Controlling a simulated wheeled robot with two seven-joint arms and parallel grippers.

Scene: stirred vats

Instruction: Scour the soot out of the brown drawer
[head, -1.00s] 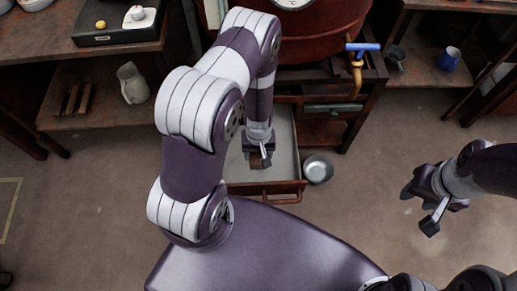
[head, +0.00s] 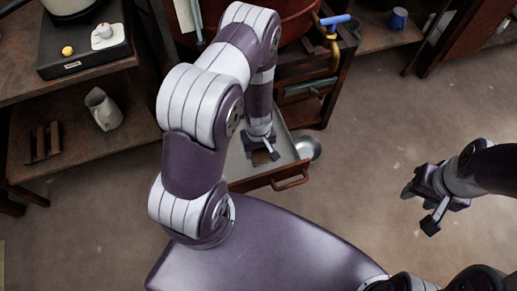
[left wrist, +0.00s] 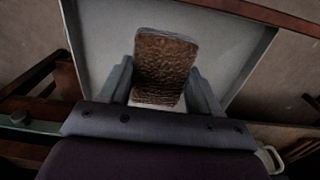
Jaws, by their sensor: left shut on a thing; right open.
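The brown drawer (head: 248,182) stands open below the red vat, with a brown front and a pale grey inside. Its grey floor also shows in the left wrist view (left wrist: 105,28). My left gripper (head: 262,154) is over the inside of the drawer, near its front. It is shut on a brown, rough-faced pad (left wrist: 165,62), which sits between both fingers. I cannot tell whether the pad touches the drawer floor. No soot can be made out; my arm hides part of the drawer. My right gripper (head: 419,209) is open and empty over the floor at the right.
A metal bowl (head: 310,148) is just right of the drawer. The red vat (head: 296,22) has a tap with a blue handle (head: 335,20). Shelves at the left hold a white jug (head: 103,110) and a wooden rack (head: 42,143). The floor at the right is clear.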

